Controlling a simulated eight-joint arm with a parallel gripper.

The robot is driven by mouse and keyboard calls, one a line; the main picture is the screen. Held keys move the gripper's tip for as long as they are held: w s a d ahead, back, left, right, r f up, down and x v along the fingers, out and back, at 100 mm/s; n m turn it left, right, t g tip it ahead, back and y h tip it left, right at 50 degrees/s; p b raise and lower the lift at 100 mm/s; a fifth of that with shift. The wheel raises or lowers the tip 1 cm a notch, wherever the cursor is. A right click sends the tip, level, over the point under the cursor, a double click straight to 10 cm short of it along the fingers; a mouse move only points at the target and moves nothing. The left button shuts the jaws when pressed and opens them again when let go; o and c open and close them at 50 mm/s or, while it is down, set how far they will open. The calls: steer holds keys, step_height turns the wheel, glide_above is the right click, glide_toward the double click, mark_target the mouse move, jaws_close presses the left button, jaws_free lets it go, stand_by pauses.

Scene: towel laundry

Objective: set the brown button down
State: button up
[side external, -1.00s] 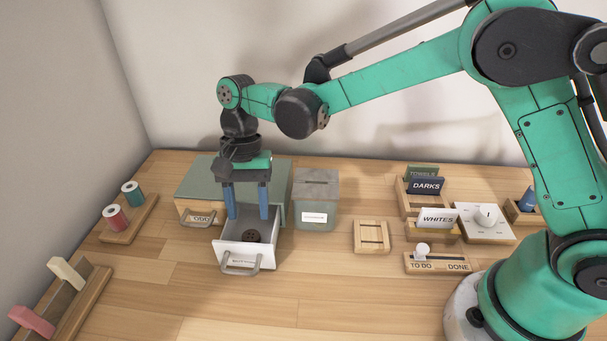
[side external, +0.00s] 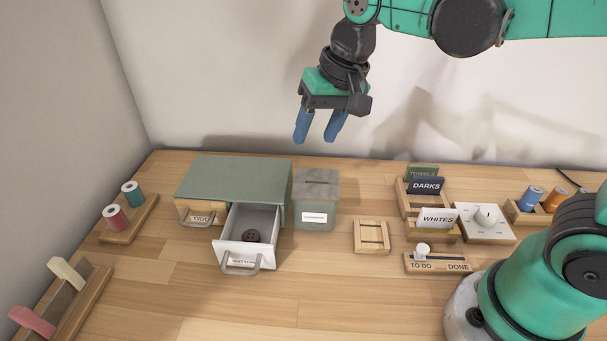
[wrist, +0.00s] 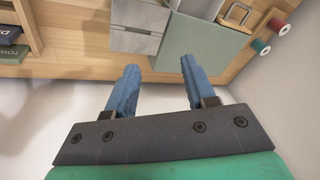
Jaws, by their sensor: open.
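The brown button (side external: 252,236) lies in the open white drawer (side external: 272,220) labelled for buttons, on the right side of the green-topped cabinet (side external: 235,176). It is dark, round and flat on the drawer floor. My gripper (side external: 316,138) is open and empty, high above and behind the slotted box, well clear of the drawer. In the wrist view its two blue fingers (wrist: 157,75) stand apart with nothing between them. The button cannot be made out in the wrist view.
A grey slotted box (side external: 316,199) stands right of the cabinet. A closed drawer labelled ODD (side external: 201,218) is left of the open one. A small wooden frame (side external: 371,237), card holders (side external: 438,221) and a spool stand (side external: 128,220) stand around.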

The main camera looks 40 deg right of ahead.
steer(key=s+d+f+n+t+h, duration=0.1)
steer(key=s+d+f+n+t, duration=0.2)
steer(key=s+d+t, duration=0.1)
steer(key=shift+s+d+n, duration=0.3)
steer(key=shift+s+d, duration=0.3)
steer(key=shift+s, duration=0.05)
